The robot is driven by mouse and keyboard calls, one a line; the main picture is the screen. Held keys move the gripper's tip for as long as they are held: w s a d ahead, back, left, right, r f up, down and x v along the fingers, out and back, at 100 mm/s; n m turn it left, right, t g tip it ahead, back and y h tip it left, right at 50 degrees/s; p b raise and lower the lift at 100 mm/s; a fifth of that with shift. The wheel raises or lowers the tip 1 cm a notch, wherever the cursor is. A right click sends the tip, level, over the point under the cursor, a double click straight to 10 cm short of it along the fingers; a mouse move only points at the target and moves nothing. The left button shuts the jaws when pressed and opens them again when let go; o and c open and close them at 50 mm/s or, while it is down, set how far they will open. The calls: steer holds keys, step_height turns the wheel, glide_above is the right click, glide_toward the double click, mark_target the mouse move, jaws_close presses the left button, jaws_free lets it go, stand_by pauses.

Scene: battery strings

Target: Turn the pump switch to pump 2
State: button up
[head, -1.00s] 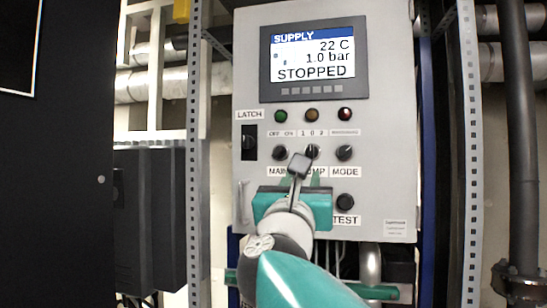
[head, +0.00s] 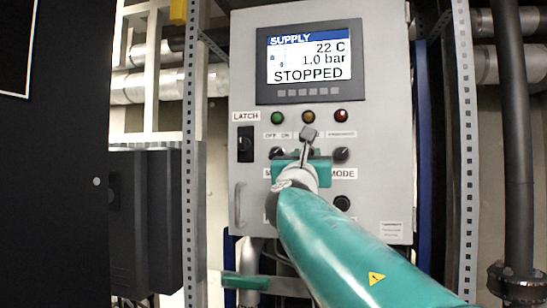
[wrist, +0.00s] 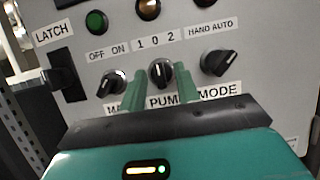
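The pump switch (wrist: 161,72) is a black rotary knob with a white mark, below the label 1 0 2 (wrist: 156,41). Its mark points about straight up, toward 0. My gripper (wrist: 161,88) is open, with one green finger to the left of the knob and one to the right. A little room shows between the knob and the fingers; how deep they reach is hard to tell. In the head view my gripper (head: 302,168) is in front of the panel and hides the pump switch.
The main switch (wrist: 112,84) is close to the left finger, and the mode switch (wrist: 219,63) is to the right. A latch switch (head: 245,144) and door handle (head: 239,205) are on the panel's left. The screen (head: 309,61) reads STOPPED.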

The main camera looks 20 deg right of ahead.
steer(key=shift+c, duration=0.2)
jaws_close()
steer(key=shift+m, duration=0.4)
steer(key=shift+w+a+r+m+g+h, duration=0.1)
steer(key=shift+m+g+h, duration=0.6)
steer(key=shift+m, duration=1.25)
steer(key=shift+s+f+m+g+h, duration=0.1)
steer(key=shift+m+g+h, duration=0.35)
steer(key=shift+m+g, duration=1.1)
steer(key=shift+w+a+r+m+g+h, duration=0.1)
steer(key=shift+m+g+h, duration=0.35)
steer(key=shift+m, duration=1.95)
steer(key=shift+o, duration=0.2)
jaws_free()
